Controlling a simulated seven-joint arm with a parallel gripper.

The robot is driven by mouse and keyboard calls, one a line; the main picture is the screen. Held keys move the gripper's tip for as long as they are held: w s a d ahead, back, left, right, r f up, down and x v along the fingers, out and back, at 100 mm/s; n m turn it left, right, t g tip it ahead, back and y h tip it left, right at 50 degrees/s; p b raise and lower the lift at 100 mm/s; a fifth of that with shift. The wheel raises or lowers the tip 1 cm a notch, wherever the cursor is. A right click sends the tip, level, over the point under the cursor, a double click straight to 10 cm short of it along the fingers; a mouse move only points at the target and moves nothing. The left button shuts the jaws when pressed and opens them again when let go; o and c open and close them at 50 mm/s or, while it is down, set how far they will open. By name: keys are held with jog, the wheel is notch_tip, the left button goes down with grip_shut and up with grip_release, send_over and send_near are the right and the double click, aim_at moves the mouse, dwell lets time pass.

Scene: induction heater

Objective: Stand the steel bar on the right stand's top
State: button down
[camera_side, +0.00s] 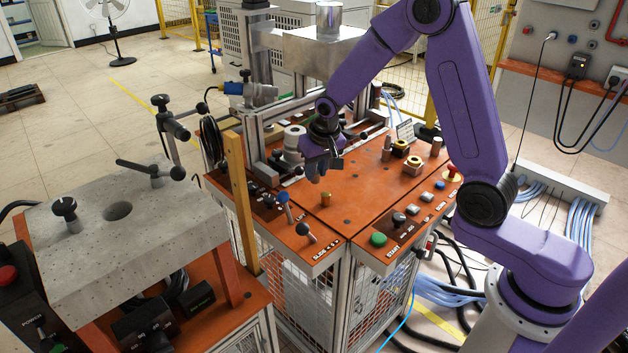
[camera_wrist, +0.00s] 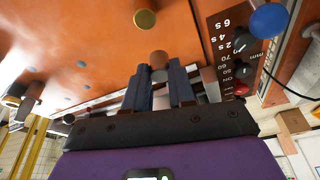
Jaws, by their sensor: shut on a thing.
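My gripper (camera_side: 322,167) hangs low over the orange table top in the side view, near its left half. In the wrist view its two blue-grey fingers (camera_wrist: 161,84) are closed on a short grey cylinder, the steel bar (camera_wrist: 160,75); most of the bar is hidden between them. I cannot tell for sure which is the right stand.
The orange table (camera_side: 350,215) has knobs and levers along its front left edge and a green button (camera_side: 378,240) at the front right. Brass blocks (camera_side: 413,166) sit to the right of my gripper. A machine frame with a grey block (camera_side: 322,50) rises behind. The table's middle is clear.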

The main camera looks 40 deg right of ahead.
aim_at(314, 182)
jog(key=shift+w+f, duration=0.3)
jog(key=shift+f, duration=0.1)
jog(key=shift+s+x, duration=0.15)
jog(key=shift+x, duration=0.65)
jog(key=shift+s+x, duration=0.15)
jog(key=shift+x, duration=0.6)
jog(key=shift+a+f, duration=0.1)
jog(key=shift+f, duration=0.15)
jog(key=c, duration=0.9)
grip_release()
jog(key=shift+c, duration=0.2)
jog(key=v, duration=1.2)
jog(key=shift+r, duration=0.15)
